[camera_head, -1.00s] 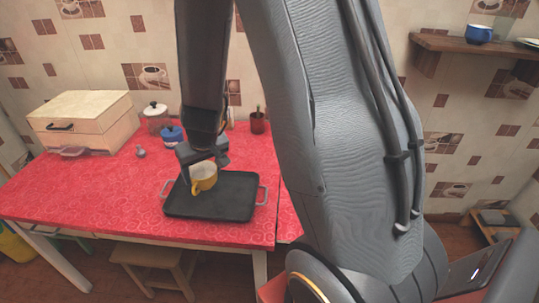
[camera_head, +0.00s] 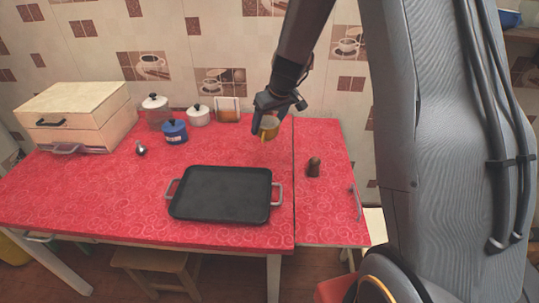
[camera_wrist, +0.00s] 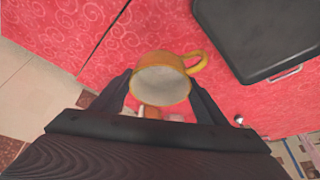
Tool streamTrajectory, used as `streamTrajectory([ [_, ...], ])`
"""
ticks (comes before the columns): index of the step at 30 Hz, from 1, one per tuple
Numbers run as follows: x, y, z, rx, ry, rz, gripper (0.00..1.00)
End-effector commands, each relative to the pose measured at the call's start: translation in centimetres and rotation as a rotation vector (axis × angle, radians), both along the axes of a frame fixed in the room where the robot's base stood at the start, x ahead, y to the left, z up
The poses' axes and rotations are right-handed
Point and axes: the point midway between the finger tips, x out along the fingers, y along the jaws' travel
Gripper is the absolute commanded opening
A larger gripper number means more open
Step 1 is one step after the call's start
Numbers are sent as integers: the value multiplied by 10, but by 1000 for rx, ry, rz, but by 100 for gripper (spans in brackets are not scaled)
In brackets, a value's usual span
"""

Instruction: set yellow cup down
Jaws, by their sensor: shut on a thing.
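The yellow cup (camera_head: 268,127) is held by my gripper (camera_head: 266,108) above the red counter, behind and to the right of the tray. In the wrist view the yellow cup (camera_wrist: 160,78) sits between the two fingers of my gripper (camera_wrist: 160,92), with its pale inside facing the camera and its handle toward the upper right. The fingers are shut on it. Whether its base touches the counter is hard to tell in the head view.
A black tray (camera_head: 222,193) with side handles lies empty at the front. A small brown item (camera_head: 313,167) stands on the right counter section.

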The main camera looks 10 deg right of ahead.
Motion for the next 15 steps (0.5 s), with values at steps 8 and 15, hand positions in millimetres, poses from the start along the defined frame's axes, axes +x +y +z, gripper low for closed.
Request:
streamTrajectory([
  [8, 43, -9, -6, -15, 1, 121, 41],
  [15, 43, -9, -44, -15, 3, 125, 41],
])
